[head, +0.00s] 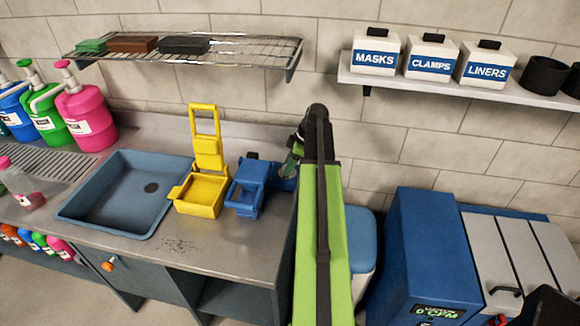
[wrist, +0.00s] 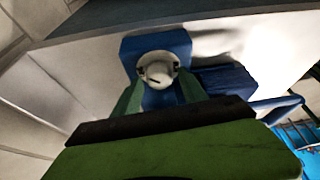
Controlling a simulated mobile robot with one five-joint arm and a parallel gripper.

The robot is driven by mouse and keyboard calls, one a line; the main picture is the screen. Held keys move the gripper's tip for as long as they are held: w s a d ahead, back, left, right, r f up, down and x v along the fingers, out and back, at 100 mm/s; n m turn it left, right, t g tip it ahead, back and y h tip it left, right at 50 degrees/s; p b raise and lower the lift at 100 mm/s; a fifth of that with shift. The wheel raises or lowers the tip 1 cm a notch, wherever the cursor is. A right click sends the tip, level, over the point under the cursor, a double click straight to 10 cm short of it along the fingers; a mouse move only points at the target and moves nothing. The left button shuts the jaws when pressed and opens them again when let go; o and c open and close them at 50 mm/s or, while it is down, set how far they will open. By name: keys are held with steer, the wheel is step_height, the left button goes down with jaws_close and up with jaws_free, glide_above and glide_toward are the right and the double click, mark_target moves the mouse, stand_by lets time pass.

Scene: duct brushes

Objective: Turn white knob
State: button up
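In the wrist view a round white knob (wrist: 157,70) sits on a blue block (wrist: 143,44) fixed to a pale surface. My gripper (wrist: 159,80) points at it, with its two green fingers apart, one on each side of the knob. The dark fingertips are close to the knob's edges; I cannot tell whether they touch it. In the head view my gripper (head: 294,158) is mostly behind my black and green arm, at the end of the counter by the wall. The white knob is hidden in that view.
A yellow wringer bucket (head: 203,190) and a blue one (head: 246,197) stand on the counter just left of my arm, beside a sink (head: 125,195). A blue cabinet (head: 430,255) stands to the right. A wire shelf (head: 230,50) hangs above.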

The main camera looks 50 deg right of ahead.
jaws_close()
steer(key=shift+m, duration=0.3)
steer(key=m, duration=0.2)
steer(key=m+h, duration=0.1)
steer(key=shift+s+a+m+t+h, duration=0.1)
steer(key=shift+a+m+t+h, duration=0.1)
steer(key=shift+m+t+h, duration=0.15)
steer(key=m+h, duration=0.1)
steer(key=m, duration=0.1)
steer(key=m+h, duration=0.1)
steer(key=m, duration=0.2)
steer(key=shift+a+m, duration=0.1)
steer(key=shift+m, duration=0.15)
steer(key=m+h, duration=0.1)
steer(key=m, duration=0.3)
steer(key=shift+a+h, duration=0.1)
steer(key=shift+h, duration=0.25)
steer(key=m+g, duration=0.1)
steer(key=m, duration=0.1)
steer(key=m+h, duration=0.1)
steer(key=m, duration=0.1)
steer(key=shift+m+g, duration=0.3)
steer(key=shift+g, duration=0.05)
steer(key=shift+m, duration=0.3)
